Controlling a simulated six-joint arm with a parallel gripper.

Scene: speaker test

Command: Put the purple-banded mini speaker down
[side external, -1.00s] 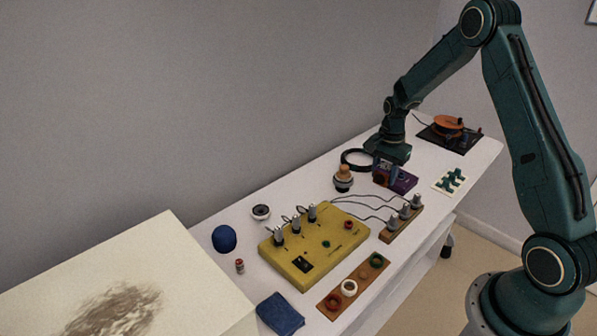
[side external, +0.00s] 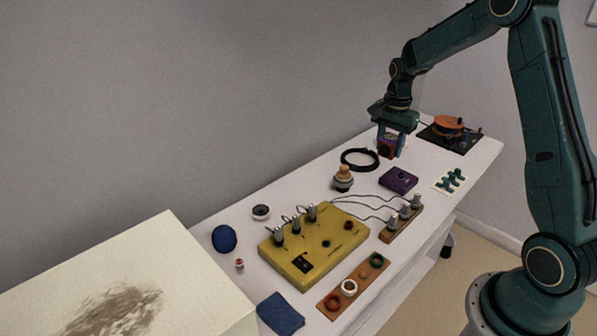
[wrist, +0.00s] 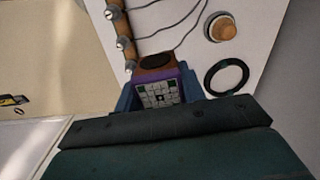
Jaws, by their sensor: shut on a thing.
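My gripper (side external: 392,143) is shut on the purple-banded mini speaker (side external: 387,149), a small reddish-brown box with a dark round front. In the wrist view the speaker (wrist: 163,75) sits between my blue fingers, showing a black round cone, a purple band and a patterned black-and-white panel. In the side view it is beyond the purple box (side external: 398,180) and right of the black ring (side external: 360,159). I cannot tell whether its bottom touches the white table (side external: 330,185).
An orange-topped device on a dark base (side external: 449,133) stands behind to the right. A wood-topped round object (side external: 343,178), a white tray with green pieces (side external: 450,181) and a brown strip with knobs (side external: 401,224) stand nearer. The yellow control box (side external: 313,245) is further forward.

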